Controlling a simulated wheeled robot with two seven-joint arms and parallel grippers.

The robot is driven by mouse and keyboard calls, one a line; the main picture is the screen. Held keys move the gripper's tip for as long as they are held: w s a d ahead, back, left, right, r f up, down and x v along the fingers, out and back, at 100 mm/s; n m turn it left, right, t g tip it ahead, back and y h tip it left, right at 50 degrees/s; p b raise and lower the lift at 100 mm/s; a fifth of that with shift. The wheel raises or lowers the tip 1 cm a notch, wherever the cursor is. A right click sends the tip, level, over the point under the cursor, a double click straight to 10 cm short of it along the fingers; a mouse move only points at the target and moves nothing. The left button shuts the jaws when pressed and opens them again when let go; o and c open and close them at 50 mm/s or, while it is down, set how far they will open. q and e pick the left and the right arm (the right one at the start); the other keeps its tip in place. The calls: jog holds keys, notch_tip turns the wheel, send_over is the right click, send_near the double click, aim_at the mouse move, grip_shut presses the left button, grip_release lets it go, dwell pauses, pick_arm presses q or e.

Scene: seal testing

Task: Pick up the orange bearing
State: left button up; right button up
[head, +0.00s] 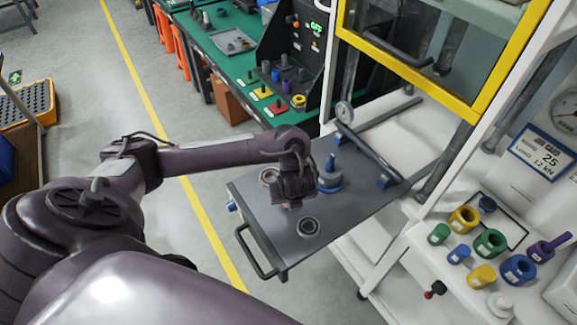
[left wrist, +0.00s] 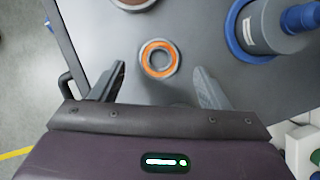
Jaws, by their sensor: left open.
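The orange bearing (left wrist: 159,43) is a metal ring with an orange band, lying flat on the grey tray table (left wrist: 200,20) in the left wrist view. My left gripper (left wrist: 158,88) is open and empty, its two fingers pointing toward the bearing, one on each side in the picture. The bearing lies just beyond the fingertips in that view, and nothing touches it. In the head view my left gripper (head: 294,203) is over the tray table (head: 345,215), and it hides the orange bearing there. My right gripper is not in view.
Other ring bearings (head: 308,227) (head: 268,176) lie close by on the tray table. A blue-based grey part (head: 331,178) stands right of my gripper. A white machine frame with yellow trim (head: 420,82) rises behind. Several coloured cylinders (head: 490,242) stand on a shelf at right.

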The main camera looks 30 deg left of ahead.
pick_arm(q)
jog(key=shift+x, duration=1.55)
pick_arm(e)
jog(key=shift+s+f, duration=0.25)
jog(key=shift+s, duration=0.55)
pick_arm(q)
jog(key=shift+c, duration=0.3)
jog(key=c, duration=1.1)
jog(key=shift+o, duration=0.2)
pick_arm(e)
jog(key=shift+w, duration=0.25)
pick_arm(q)
jog(key=shift+r, duration=0.15)
